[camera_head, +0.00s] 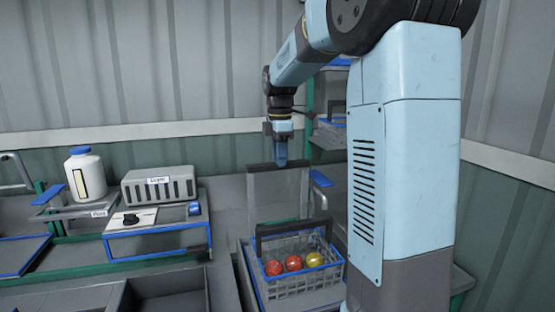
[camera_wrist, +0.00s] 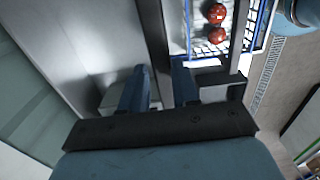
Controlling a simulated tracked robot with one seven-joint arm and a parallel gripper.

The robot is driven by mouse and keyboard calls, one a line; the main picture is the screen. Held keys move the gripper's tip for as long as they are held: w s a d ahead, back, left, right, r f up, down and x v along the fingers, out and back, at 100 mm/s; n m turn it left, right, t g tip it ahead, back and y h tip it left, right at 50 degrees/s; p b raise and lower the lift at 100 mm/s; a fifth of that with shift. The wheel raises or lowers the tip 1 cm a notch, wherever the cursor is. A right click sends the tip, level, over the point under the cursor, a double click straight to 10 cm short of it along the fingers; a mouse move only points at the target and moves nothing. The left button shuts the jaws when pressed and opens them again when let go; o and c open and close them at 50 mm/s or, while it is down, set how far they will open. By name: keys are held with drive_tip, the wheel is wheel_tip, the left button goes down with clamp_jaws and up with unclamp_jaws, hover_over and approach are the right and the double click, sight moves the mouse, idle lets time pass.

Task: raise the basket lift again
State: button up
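The basket lift shows in the head view as an upright grey panel (camera_head: 280,195) with a dark bar (camera_head: 278,166) along its top. In front of it stands a grey wire basket (camera_head: 305,288) with a blue rim and a dark handle (camera_head: 290,231). Red and yellow tomatoes (camera_head: 293,263) lie in it; red ones also show in the wrist view (camera_wrist: 216,14). My gripper (camera_head: 280,158) points down at the dark bar. In the wrist view its two blue fingers (camera_wrist: 160,82) stand apart, either side of a dark upright strip (camera_wrist: 154,40). Whether they press on it is unclear.
Left of the lift is a bench with a grey slotted box (camera_head: 159,186), a white bottle (camera_head: 84,175) and a blue-edged stand (camera_head: 155,241). Behind my arm is a green-posted rack (camera_head: 311,100). A corrugated wall closes the back.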

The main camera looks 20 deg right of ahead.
drive_tip(key=o, duration=0.3)
drive_tip(key=shift+a+f, duration=0.1)
drive_tip(key=shift+f, duration=0.05)
drive_tip(key=shift+o, duration=0.2)
wheel_tip(320, 180, up, 14)
drive_tip(key=shift+f, duration=0.15)
idle(0.5)
drive_tip(key=s+a+f+m+t, duration=0.1)
drive_tip(key=s+a+f+m, duration=0.1)
drive_tip(key=s+f+m, duration=0.3)
drive_tip(key=s+a+f+m+t, duration=0.2)
drive_tip(key=s+f+m, duration=0.3)
drive_tip(key=s, duration=0.8)
drive_tip(key=s+a+f+m+t, duration=0.1)
drive_tip(key=s+f+m, duration=0.4)
drive_tip(key=s, duration=0.5)
drive_tip(key=shift+a+f+m+t, duration=0.4)
drive_tip(key=shift+m+t, duration=0.3)
drive_tip(key=shift+m, duration=0.3)
